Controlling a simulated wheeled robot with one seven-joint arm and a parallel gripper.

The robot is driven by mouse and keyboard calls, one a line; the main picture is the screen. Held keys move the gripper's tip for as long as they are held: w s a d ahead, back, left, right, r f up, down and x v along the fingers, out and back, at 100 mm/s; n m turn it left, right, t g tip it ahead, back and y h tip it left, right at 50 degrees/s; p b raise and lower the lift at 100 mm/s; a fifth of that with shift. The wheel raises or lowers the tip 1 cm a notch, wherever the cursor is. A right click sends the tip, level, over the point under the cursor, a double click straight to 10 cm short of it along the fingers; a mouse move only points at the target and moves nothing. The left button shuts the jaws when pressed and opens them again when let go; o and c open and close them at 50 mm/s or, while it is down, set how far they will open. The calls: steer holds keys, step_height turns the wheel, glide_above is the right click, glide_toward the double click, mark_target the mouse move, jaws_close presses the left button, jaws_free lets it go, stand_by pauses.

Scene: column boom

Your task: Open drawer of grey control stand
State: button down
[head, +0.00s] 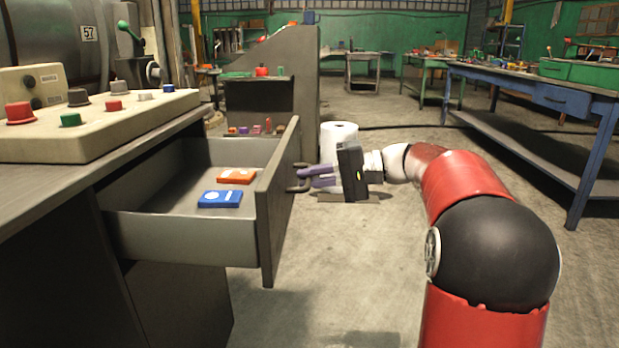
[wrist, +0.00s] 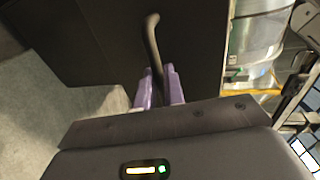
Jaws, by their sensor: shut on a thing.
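The grey control stand (head: 40,185) is at the left in the head view, with a beige button panel (head: 110,125) on top. Its drawer (head: 180,238) is pulled well out. An orange box (head: 237,176) and a blue box (head: 220,199) lie inside it. The drawer's dark handle (head: 298,187) is on the outer side of the front panel and also shows in the wrist view (wrist: 152,35). My gripper (head: 318,176) has its purple fingers shut on the handle; they also show in the wrist view (wrist: 159,88).
A white roll (head: 338,140) stands on the floor behind my gripper. A grey shelf unit (head: 305,85) with small items is beyond the drawer. A blue workbench (head: 540,90) stands at the right.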

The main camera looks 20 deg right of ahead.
steer(key=shift+s+a+f, duration=0.15)
steer(key=shift+f, duration=0.15)
steer(key=c, duration=1.8)
jaws_free()
steer(key=shift+o, duration=0.8)
steer(key=shift+a+r, duration=0.15)
steer(key=shift+a, duration=0.15)
steer(key=v, duration=0.7)
steer(key=shift+s+d+p, duration=0.25)
steer(key=shift+s+p, duration=0.2)
steer(key=shift+d, duration=0.1)
